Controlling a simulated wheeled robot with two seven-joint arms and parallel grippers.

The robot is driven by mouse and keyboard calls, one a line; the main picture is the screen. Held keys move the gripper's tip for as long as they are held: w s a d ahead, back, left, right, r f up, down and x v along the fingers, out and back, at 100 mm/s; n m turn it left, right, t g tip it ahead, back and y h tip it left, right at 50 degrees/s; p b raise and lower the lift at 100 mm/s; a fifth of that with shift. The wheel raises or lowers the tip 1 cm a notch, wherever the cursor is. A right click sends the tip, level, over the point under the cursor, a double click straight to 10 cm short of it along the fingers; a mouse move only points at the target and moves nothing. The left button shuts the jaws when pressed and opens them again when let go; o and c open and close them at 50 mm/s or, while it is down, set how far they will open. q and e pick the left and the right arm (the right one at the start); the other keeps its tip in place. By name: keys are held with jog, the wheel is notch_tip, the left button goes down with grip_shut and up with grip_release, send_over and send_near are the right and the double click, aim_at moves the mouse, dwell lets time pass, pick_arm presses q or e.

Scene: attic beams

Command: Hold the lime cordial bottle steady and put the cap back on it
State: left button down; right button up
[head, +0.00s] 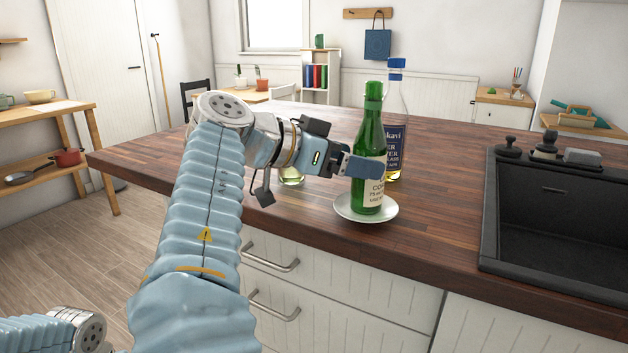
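A green glass bottle (371,130) with a pale label, partly reading "CO", stands upright on a white saucer (350,212) near the counter's front edge. Its top is green; I cannot tell cap from bare lip. No loose cap shows. My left gripper (362,168) is at the bottle's middle, one blue finger crossing in front of the glass. The other finger is hidden, so I cannot tell whether the grip is closed on the bottle. My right gripper is not in view.
A clear bottle (397,100) with a blue cap and dark blue label stands close behind the green one. A small glass (291,176) is partly hidden behind my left wrist. A black sink (560,215) is at the right. The dark wooden counter (440,215) between is clear.

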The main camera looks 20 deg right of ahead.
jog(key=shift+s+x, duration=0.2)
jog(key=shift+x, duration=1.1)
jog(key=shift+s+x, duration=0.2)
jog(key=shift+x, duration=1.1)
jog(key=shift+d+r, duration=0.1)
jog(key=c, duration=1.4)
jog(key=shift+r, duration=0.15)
